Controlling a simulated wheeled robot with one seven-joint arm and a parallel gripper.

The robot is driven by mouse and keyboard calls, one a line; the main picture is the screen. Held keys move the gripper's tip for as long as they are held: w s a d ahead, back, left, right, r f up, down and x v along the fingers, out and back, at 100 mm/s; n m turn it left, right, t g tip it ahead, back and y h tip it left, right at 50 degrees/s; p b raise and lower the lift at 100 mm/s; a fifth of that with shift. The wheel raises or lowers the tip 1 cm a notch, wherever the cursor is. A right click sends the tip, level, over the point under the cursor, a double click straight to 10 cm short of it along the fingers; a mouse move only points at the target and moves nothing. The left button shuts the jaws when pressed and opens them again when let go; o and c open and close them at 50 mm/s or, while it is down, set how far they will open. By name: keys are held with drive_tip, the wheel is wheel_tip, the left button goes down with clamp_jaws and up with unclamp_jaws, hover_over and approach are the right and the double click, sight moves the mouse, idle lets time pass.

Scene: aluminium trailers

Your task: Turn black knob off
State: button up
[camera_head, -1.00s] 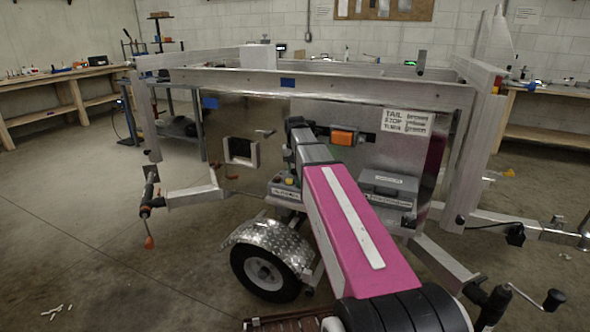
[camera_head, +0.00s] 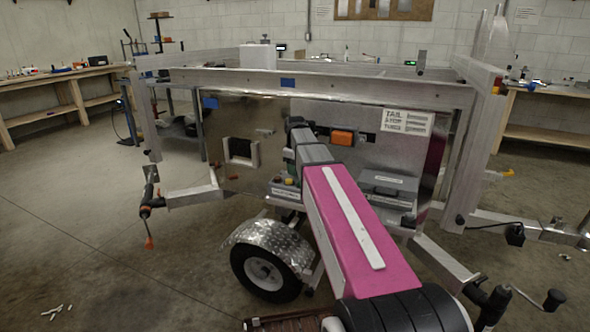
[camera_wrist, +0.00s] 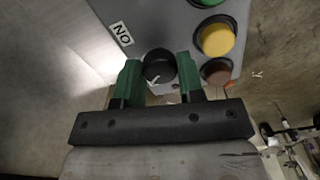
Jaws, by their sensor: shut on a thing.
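The black knob (camera_wrist: 158,66) is round and sits on a grey control box (camera_wrist: 178,35), with a white label (camera_wrist: 121,33) whose letters look upside down. The knob has a small white mark on its near edge. My gripper (camera_wrist: 157,77) has green fingers, one on each side of the knob, and is shut on it. In the head view, the box (camera_head: 286,190) shows on a ledge of the trailer, partly behind my arm. The knob and my fingertips are hidden there by my arm.
A yellow button (camera_wrist: 217,39) and a dark red button (camera_wrist: 216,71) sit right of the knob, with a green one (camera_wrist: 206,2) above. In the head view, a grey case (camera_head: 388,188) and an orange lamp (camera_head: 342,137) are right of my arm. A wheel (camera_head: 264,268) stands below.

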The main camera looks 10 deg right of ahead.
drive_tip(key=shift+n, duration=0.9)
drive_tip(key=o, duration=0.9)
wheel_tip(320, 180, up, 11)
drive_tip(key=shift+f, duration=0.1)
drive_tip(key=shift+s, duration=0.15)
